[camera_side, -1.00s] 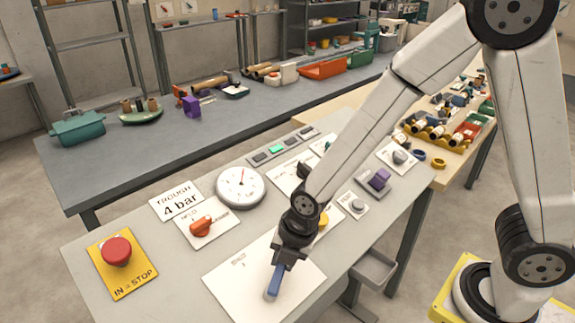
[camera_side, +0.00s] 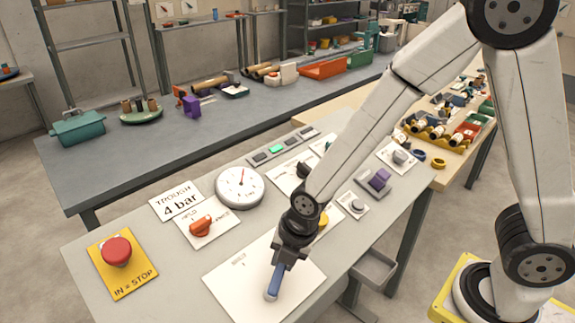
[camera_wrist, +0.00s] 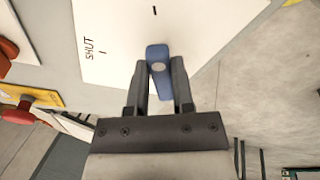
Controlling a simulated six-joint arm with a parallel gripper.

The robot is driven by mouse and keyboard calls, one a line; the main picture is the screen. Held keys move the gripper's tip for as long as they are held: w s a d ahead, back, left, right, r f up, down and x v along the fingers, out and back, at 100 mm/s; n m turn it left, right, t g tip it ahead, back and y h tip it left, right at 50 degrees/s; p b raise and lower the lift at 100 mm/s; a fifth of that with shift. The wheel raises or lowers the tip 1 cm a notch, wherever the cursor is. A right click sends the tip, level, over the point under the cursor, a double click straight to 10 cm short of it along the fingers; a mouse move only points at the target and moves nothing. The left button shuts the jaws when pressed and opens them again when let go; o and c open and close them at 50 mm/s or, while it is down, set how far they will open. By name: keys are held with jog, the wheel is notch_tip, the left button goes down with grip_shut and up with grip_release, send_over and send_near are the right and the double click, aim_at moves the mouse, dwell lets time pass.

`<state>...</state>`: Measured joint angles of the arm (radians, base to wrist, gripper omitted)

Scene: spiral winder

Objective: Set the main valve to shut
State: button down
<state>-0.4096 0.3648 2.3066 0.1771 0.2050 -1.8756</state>
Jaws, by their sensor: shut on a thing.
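The main valve's blue lever (camera_side: 273,281) stands over a white plate (camera_side: 228,284) at the front of the grey panel table. In the wrist view the blue lever (camera_wrist: 158,72) sits between the two fingers of my gripper (camera_wrist: 160,85), which is shut on it. The white plate (camera_wrist: 120,45) there carries the word SHUT with a tick mark at its left, and another tick near its top middle. The lever lies to the right of the SHUT mark and is not lined up with it. In the side view my gripper (camera_side: 283,262) hides the lever's upper part.
A red stop button (camera_side: 117,251) on a yellow plate is at the left. An orange knob (camera_side: 201,226) and a round gauge (camera_side: 240,187) stand behind the valve plate. A grey tray (camera_side: 373,269) hangs at the table's right edge.

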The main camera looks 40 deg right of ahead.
jog(key=shift+w, duration=0.1)
dwell(0.3)
jog(key=shift+w+a+r+n, duration=0.1)
jog(key=shift+w+a+n, duration=0.15)
jog(key=shift+n, duration=0.5)
jog(key=shift+w+a+r+n, duration=0.1)
jog(key=shift+w+a+n, duration=0.15)
jog(key=shift+n, duration=0.5)
jog(key=n, duration=0.1)
jog(key=w+a+n, duration=0.1)
jog(key=n, duration=0.1)
jog(key=shift+a+r+g+h, duration=0.15)
jog(key=shift+g+h, duration=0.15)
jog(key=shift+h, duration=0.1)
jog(key=n, duration=0.1)
jog(key=a+n, duration=0.1)
jog(key=n, duration=0.1)
jog(key=shift+w+a+r, duration=0.1)
jog(key=shift+w, duration=0.05)
jog(key=shift+w+a+n+h, duration=0.1)
jog(key=shift+a+n+h, duration=0.45)
jog(key=shift+n, duration=0.85)
jog(key=shift+a, duration=0.2)
jog(key=shift+c, duration=2.4)
grip_release()
jog(key=shift+r, duration=0.15)
